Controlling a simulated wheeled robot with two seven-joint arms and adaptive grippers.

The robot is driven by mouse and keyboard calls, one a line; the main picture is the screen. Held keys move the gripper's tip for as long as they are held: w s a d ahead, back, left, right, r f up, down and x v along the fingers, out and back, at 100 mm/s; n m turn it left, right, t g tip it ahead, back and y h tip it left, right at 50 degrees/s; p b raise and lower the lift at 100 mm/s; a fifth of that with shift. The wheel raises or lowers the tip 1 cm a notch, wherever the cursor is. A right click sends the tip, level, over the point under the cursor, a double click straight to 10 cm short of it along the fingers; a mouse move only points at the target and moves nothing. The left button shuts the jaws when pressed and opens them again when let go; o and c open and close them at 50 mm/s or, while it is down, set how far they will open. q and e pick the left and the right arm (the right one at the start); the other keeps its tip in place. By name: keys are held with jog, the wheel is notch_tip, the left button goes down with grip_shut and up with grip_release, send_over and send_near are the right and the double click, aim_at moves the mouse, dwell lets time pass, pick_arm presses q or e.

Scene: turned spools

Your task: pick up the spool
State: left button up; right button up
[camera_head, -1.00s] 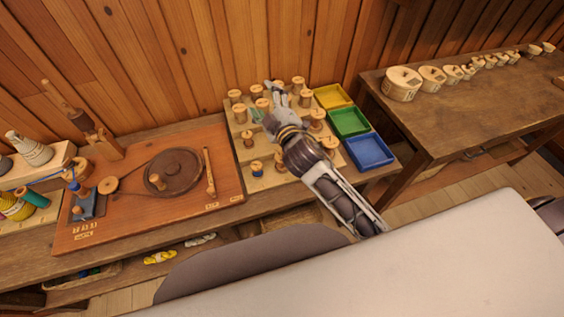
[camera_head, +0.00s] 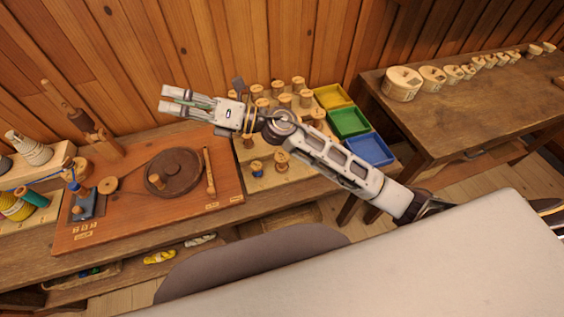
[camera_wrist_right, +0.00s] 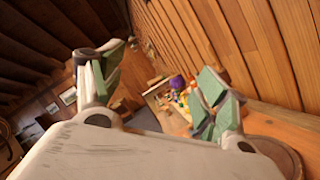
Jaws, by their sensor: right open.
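Several turned wooden spools stand on a light stepped board on the bench in the head view, such as one at the back (camera_head: 298,84) and one at the front (camera_head: 256,168). I cannot tell which one the task means. My right gripper (camera_head: 168,98) is open and empty, raised to the left of the spool board and pointing left, above the back of the red-brown board. Its arm hides part of the spool board. In the right wrist view its two fingers (camera_wrist_right: 158,88) are spread with no spool between them. My left gripper is not in view.
Yellow (camera_head: 333,96), green (camera_head: 348,121) and blue (camera_head: 370,150) trays lie right of the spools. A red-brown board (camera_head: 130,215) holds a round dark wheel (camera_head: 174,172). Thread cones (camera_head: 30,150) stand at far left. A second table (camera_head: 450,110) stands at the right.

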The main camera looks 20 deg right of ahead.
notch_tip(320, 180, down, 4)
jog(key=s+a+n+g+h, duration=0.1)
jog(key=s+a+n+g, duration=0.15)
jog(key=n+g, duration=0.3)
jog(key=n+g+h, duration=0.2)
jog(key=n+h, duration=0.8)
jog(key=h, duration=0.9)
send_over(281, 157)
notch_tip(281, 157, down, 16)
jog(key=shift+d+f+m+t, duration=0.15)
jog(key=shift+m+t, duration=0.1)
jog(key=shift+f, duration=0.1)
jog(key=shift+f+p, duration=0.65)
jog(key=shift+f, duration=3.55)
jog(key=shift+f, duration=0.1)
